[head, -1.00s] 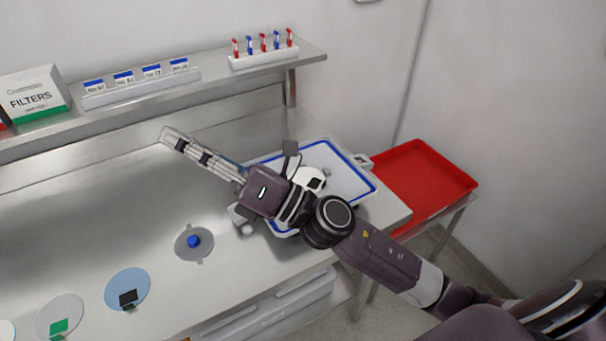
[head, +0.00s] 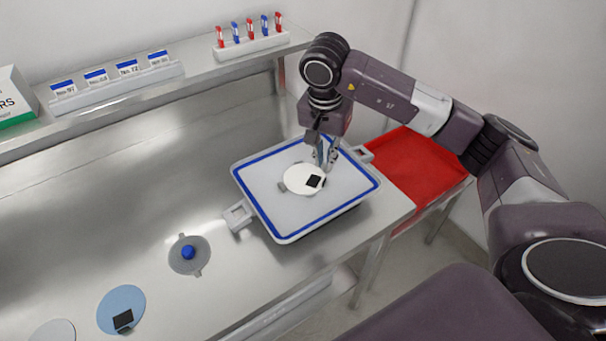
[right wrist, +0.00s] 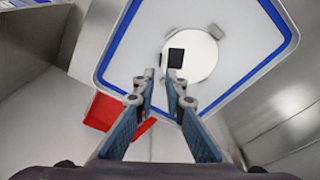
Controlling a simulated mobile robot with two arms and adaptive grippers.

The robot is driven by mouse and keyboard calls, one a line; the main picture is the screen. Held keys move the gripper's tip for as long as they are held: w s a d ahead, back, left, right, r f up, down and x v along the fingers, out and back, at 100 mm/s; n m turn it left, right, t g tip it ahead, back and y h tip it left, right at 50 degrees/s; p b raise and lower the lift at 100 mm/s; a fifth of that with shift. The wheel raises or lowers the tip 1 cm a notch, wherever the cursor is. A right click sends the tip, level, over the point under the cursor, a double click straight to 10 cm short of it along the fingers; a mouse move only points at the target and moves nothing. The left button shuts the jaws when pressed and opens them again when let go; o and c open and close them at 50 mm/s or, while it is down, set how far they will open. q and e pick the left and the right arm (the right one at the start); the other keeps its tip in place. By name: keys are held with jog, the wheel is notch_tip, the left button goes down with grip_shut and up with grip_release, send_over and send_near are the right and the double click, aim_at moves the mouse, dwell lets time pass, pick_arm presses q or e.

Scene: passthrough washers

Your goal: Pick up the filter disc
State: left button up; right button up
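A white filter disc (head: 297,178) with a black square tab lies on the blue-bordered white tray (head: 258,203). It also shows in the right wrist view (right wrist: 203,52), with its black tab on the side nearer the fingers. My right gripper (head: 325,165) points down over the tray, close to the tab. In the right wrist view the gripper (right wrist: 161,76) has a gap between its fingertips and nothing in it. The tips appear just short of the tab; whether they touch anything is unclear. My left gripper is not in view.
A red bin (head: 405,175) stands right of the tray. On the bench to the left lie a grey disc with a blue knob (head: 189,254) and a blue disc with a black tab (head: 121,308). A shelf with a vial rack (head: 252,44) runs behind. The bench's middle is clear.

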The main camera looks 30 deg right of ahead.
aim_at(324, 181)
jog(key=f+p, duration=0.1)
jog(key=f, duration=0.1)
jog(key=f+p, duration=0.1)
jog(key=f, duration=0.1)
jog(key=f+p, duration=0.1)
jog(key=f, duration=0.1)
jog(key=shift+w+d+f+p, duration=0.2)
jog(key=shift+d+f+p, duration=0.1)
jog(key=shift+f, duration=0.45)
jog(key=shift+c, duration=0.4)
grip_shut()
